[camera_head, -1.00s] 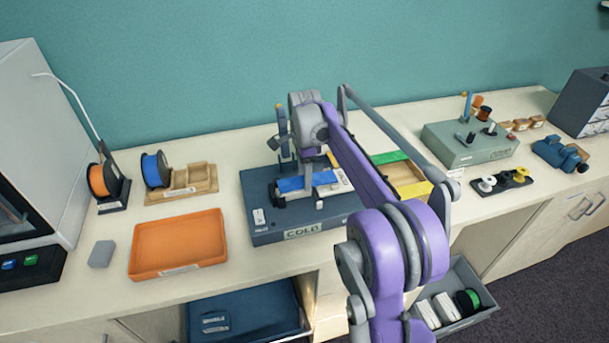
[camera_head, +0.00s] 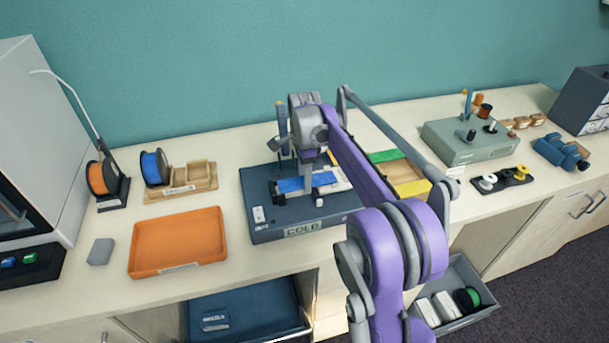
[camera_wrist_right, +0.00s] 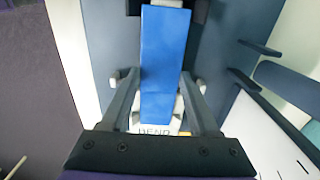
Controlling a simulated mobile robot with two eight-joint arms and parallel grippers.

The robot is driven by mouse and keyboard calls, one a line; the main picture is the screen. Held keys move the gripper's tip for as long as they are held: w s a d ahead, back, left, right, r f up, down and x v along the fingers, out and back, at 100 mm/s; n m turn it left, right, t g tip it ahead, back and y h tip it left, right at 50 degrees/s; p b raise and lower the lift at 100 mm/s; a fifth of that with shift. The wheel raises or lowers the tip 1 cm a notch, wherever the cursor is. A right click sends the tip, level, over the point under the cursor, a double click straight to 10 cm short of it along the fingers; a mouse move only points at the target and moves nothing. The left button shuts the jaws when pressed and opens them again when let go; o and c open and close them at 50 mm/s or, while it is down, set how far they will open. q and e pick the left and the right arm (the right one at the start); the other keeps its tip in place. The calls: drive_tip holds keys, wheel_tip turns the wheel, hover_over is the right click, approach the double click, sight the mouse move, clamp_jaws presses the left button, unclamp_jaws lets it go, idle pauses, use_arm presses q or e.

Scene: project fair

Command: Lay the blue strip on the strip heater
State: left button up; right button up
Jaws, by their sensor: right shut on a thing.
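The blue strip (camera_head: 294,185) lies between the fingers of my right gripper (camera_head: 299,190), which is shut on it. In the right wrist view the strip (camera_wrist_right: 162,65) runs lengthwise away from the gripper (camera_wrist_right: 160,95), with a finger on each side. The strip heater (camera_head: 262,222) is a dark blue box with a label reading COLD on its front. The strip is over its top; I cannot tell whether they touch. My arm hides part of the heater. My left gripper is not in view.
An orange tray (camera_head: 137,266) and a small grey block (camera_head: 101,252) are left of the heater. Orange (camera_head: 96,178) and blue (camera_head: 154,168) spools stand behind. A box with green and yellow edges (camera_head: 412,188) is on the right. Open drawers (camera_head: 290,335) jut out below.

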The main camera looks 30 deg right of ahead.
drive_tip(key=shift+f, duration=0.1)
idle(0.3)
drive_tip(key=o, duration=1.4)
wheel_tip(320, 180, up, 11)
drive_tip(key=shift+f+p, duration=0.1)
drive_tip(key=shift+p, duration=0.4)
